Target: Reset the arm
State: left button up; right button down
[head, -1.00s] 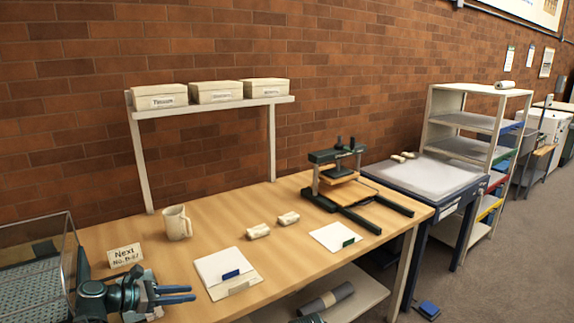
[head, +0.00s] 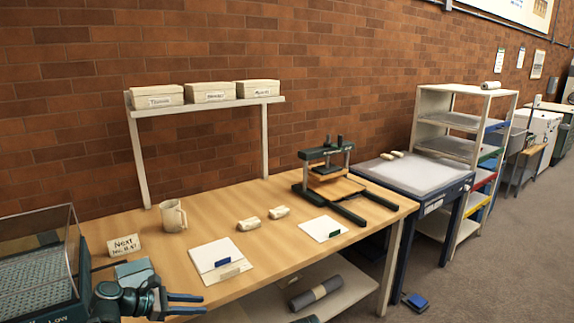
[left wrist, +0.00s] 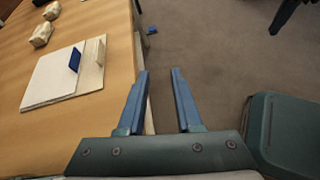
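My left gripper (head: 204,304) is at the table's front edge in the head view, below the white folder with a blue tab (head: 219,260). It also shows in the left wrist view (left wrist: 161,72), its two blue fingers parallel, apart and empty over the table edge and the floor. The same folder (left wrist: 60,80) lies flat to the left there, clear of the fingers.
On the table (head: 175,245) are a mug (head: 172,216), a "Next" card (head: 124,245), two small pale bundles (head: 248,224), a white sheet (head: 320,228) and a press (head: 325,178). Labelled boxes (head: 210,92) stand on the shelf above. A clear-lidded case (head: 35,270) stands at left.

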pick_arm(q)
jog(key=s+d+f+m+g+y, duration=0.3)
jog(key=s+d+f+m+y, duration=0.3)
jog(key=s+d+m, duration=0.5)
jog(key=s+d+f+m+g+y, duration=0.3)
jog(key=s+d+f+m+y, duration=0.35)
jog(key=m, duration=0.85)
notch_tip(320, 180, up, 14)
jog(key=d+p, duration=0.1)
jog(key=p, duration=1.2)
jog(key=shift+w, duration=0.2)
